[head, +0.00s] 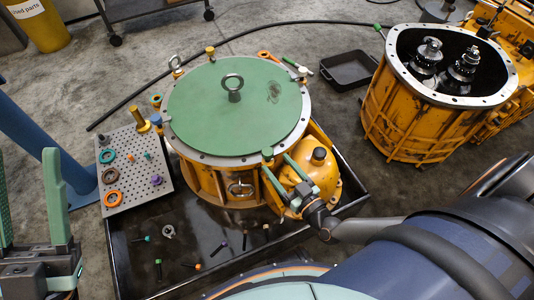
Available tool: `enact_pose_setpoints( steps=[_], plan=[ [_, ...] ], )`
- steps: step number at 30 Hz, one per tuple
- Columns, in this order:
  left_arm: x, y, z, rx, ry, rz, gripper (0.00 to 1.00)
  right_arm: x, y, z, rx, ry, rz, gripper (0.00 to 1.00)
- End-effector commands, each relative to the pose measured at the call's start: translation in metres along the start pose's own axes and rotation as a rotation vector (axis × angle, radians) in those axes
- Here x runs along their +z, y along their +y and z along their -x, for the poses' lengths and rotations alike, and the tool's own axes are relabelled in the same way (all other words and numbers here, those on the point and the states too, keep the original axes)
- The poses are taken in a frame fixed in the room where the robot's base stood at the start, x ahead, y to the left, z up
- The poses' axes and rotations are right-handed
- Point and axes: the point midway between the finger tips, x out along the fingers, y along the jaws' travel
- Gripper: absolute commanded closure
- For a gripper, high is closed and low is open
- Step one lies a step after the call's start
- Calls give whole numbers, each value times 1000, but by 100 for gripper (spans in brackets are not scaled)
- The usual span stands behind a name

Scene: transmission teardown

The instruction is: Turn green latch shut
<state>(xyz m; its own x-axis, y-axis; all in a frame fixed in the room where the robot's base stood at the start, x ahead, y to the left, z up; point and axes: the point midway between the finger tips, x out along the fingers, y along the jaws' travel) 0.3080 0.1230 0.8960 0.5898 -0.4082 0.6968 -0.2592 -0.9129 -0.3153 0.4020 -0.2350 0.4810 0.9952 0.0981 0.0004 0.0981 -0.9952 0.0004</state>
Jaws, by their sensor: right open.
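The transmission housing (209,187) is a yellow drum with a round green cover (200,110) and a grey bolted rim. A small green latch (267,153) sits at the rim's front right edge. My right gripper (277,162) is open, with its two green fingers apart and their tips close to this latch. I cannot tell whether they touch it, or how the latch is turned. Another small green-ended piece (289,61) is at the rim's back right. My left gripper (27,155) is open and empty at the left edge, far from the housing.
The housing stands in a black tray (190,232) with small loose bolts. A perforated plate (130,172) with coloured rings and pegs lies left. A yellow dome (318,178) adjoins my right gripper. An open yellow housing (405,125) with gears stands right, beside a black bin (348,69).

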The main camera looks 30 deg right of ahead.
Motion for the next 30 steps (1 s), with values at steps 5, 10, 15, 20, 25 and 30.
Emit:
enact_pose_setpoints(
  steps=[5,10,15,20,25,30],
  plan=[
    [9,5,9,2,-4,16,50,2,0,-35,-1,3,0,28],
    [13,7,12,2,-7,28,50,2,0,-53,-1,0,0,28],
    [14,7,13,1,-9,32,50,0,0,-59,-1,-1,0,28],
    [14,7,13,1,-9,32,50,0,0,-59,-1,-1,0,28],
    [14,8,13,2,-9,32,50,0,0,-59,-1,-1,0,40],
    [14,8,13,4,-8,32,50,0,0,-59,-1,-1,0,60]
  ],
)
